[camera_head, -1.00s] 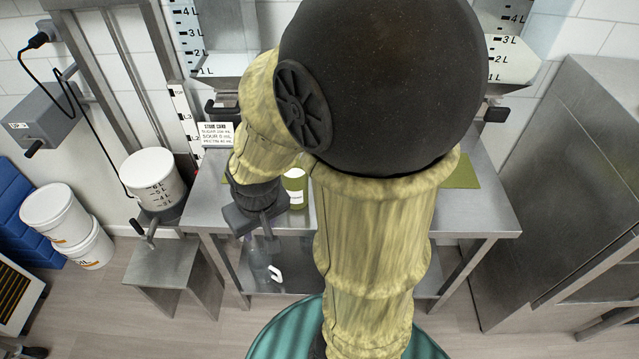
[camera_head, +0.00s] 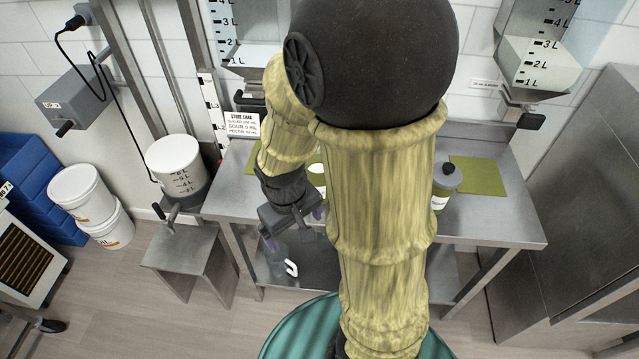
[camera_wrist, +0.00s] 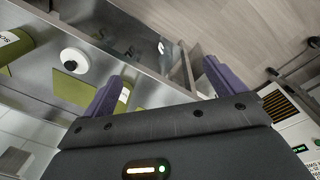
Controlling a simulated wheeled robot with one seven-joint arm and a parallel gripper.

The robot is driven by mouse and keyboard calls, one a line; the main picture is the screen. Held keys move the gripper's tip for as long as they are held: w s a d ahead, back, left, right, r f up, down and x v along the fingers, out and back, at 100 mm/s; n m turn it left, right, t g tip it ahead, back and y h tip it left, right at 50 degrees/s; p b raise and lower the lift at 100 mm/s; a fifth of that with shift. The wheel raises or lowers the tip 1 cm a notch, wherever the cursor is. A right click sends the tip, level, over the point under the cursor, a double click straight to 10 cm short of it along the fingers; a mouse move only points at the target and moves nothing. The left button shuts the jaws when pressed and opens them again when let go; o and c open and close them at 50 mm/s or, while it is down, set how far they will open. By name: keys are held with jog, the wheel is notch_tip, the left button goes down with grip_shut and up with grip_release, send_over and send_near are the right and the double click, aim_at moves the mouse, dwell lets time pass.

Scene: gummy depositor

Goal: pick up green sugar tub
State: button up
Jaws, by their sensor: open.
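A green tub with a white label (camera_head: 316,169) stands on the steel table, mostly hidden behind my arm. I cannot read either label in the head view. My gripper (camera_head: 294,229) is open and empty at the table's front edge, apart from both tubs. In the wrist view my open gripper (camera_wrist: 162,70) has nothing between its fingers. A round white lid with a black knob (camera_wrist: 75,61) and a green tub labelled "SO" (camera_wrist: 10,46) show at left.
The steel table (camera_head: 505,215) carries a green mat (camera_head: 478,176) at right and a white recipe card (camera_head: 242,125) at back left. A white measuring bucket (camera_head: 175,160) stands left. A clear jug with a white handle (camera_head: 283,262) is on the lower shelf. A steel cabinet (camera_head: 575,190) stands right.

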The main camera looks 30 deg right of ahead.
jog(key=w+d+f+n+g+h+b, duration=0.2)
jog(key=d+f+n+g+h, duration=0.15)
jog(key=f+n+h, duration=0.7)
jog(key=w+a+f+n+t+h, duration=0.1)
jog(key=w+f+n+t+h, duration=0.1)
jog(key=w+n+t, duration=0.3)
jog(key=w+a+f+n+t+h+b, duration=0.1)
jog(key=w+n+t+h, duration=0.1)
jog(key=w+n+t, duration=0.3)
jog(key=shift+w+a+f+n+t+b, duration=0.3)
jog(key=shift+w+a+f+n+t, duration=0.1)
jog(key=shift+n+t, duration=0.25)
jog(key=shift+d+h, duration=0.1)
jog(key=shift+h, duration=0.15)
jog(key=p+x, duration=0.4)
jog(key=x, duration=0.7)
jog(key=shift+d+r, duration=0.1)
jog(key=shift+d, duration=0.15)
jog(key=shift+w+d, duration=0.15)
jog(key=shift+d, duration=0.1)
